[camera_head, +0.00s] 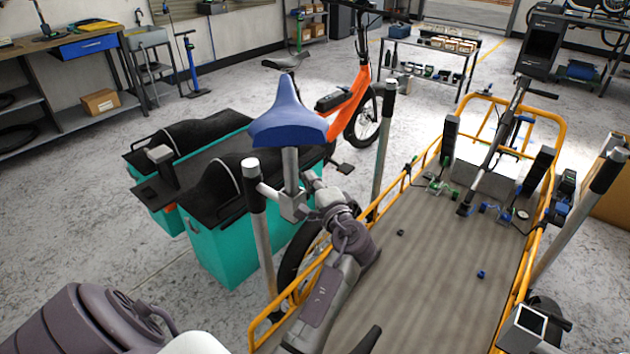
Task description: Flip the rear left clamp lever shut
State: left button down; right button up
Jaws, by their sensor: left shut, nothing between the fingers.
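My left gripper (325,196) is small and grey, at the end of my arm beyond the purple-grey wrist. It is shut and looks empty, in front of the post under the blue saddle (288,122). I cannot tell whether it touches the post. A clamp with a green part (438,187) sits at the far left of the cargo bed (430,270). A clamp with a blue part (492,210) sits to its right. Neither is near my gripper. I cannot make out which is the rear left clamp lever or its position. My right gripper does not show.
Yellow rails (412,178) edge the bed. Upright poles with black tops (384,135) stand along its sides. A teal cargo box (222,250) and an orange bike (352,100) stand at left. A small dark piece (401,233) and a blue one (481,274) lie on the bed.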

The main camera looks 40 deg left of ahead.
pick_arm(q)
notch_tip(320, 180, up, 10)
jog(key=shift+s+a, duration=0.2)
jog(key=shift+s, duration=0.1)
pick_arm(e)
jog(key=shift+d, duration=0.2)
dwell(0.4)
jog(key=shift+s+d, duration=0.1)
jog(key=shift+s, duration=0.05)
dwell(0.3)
